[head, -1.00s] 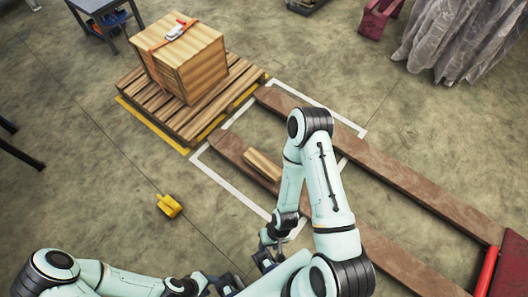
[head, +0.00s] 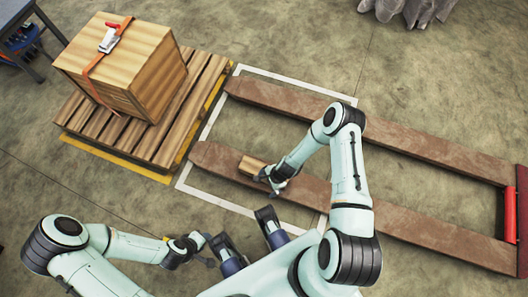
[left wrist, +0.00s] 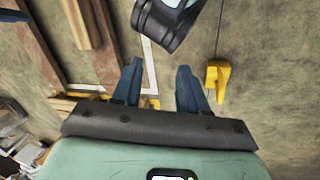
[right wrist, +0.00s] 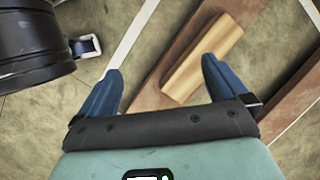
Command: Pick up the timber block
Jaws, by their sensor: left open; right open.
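The timber block (head: 252,165) is a short light-wood piece lying on the nearer brown fork (head: 216,158). In the right wrist view the block (right wrist: 203,62) lies aslant ahead of my open right gripper (right wrist: 163,80), closer to the right finger, with nothing held. In the head view my right gripper (head: 266,179) is at the block's near right end; contact cannot be told. My left gripper (head: 208,252) is open and empty, low and left of the block. In the left wrist view its fingers (left wrist: 160,82) are spread, with the block (left wrist: 80,25) at upper left.
A wooden crate (head: 150,75) with an orange strap stands on a slatted pallet (head: 180,135) at left. A second brown fork (head: 300,105) runs behind; a red bar (head: 511,215) is at right. A yellow object (left wrist: 217,80) lies on the floor. Floor between the forks is clear.

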